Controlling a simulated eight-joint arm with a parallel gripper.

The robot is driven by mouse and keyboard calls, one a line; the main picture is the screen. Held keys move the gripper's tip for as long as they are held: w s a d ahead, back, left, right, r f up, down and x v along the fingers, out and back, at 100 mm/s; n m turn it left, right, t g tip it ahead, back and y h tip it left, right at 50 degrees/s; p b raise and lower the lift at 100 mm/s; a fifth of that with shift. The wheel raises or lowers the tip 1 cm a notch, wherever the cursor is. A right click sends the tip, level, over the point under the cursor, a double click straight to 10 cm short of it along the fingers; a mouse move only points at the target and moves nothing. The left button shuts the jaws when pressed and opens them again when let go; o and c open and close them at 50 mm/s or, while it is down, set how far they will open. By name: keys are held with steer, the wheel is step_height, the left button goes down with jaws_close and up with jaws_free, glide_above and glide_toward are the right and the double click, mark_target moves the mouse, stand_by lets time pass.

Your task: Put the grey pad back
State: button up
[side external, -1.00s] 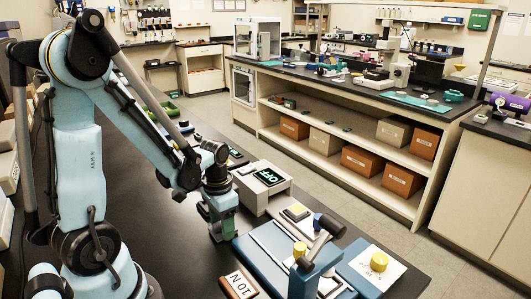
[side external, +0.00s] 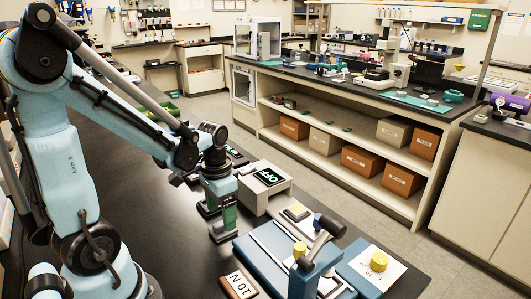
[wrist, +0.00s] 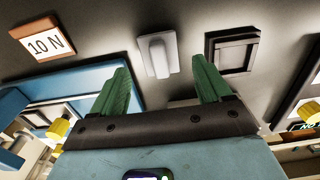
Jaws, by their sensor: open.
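A light grey pad with a raised grip on top (wrist: 157,56) lies on the dark bench in the wrist view. My gripper (wrist: 160,64) has its two green fingers spread, with the pad in the gap between and beyond their tips. Nothing is held. To the right of the pad is a dark square frame (wrist: 232,53) that looks empty. In the side view my gripper (side external: 215,225) points down, low over the bench, left of the blue instrument. I cannot make out the pad or the frame in that view.
The blue instrument (side external: 268,262) with yellow knobs stands right of my gripper. A grey box with an OFF display (side external: 268,176) is behind it. A brown 10 N block (side external: 239,284) lies at the front and in the wrist view (wrist: 43,43). Bare black bench lies left.

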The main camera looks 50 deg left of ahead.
mark_target(222, 222)
step_height(222, 222, up, 8)
steer(key=w+d+r+t, duration=0.1)
steer(key=w+d+t, duration=0.1)
steer(key=d+t, duration=0.5)
steer(key=shift+w+d+r, duration=0.3)
steer(key=shift+d, duration=0.95)
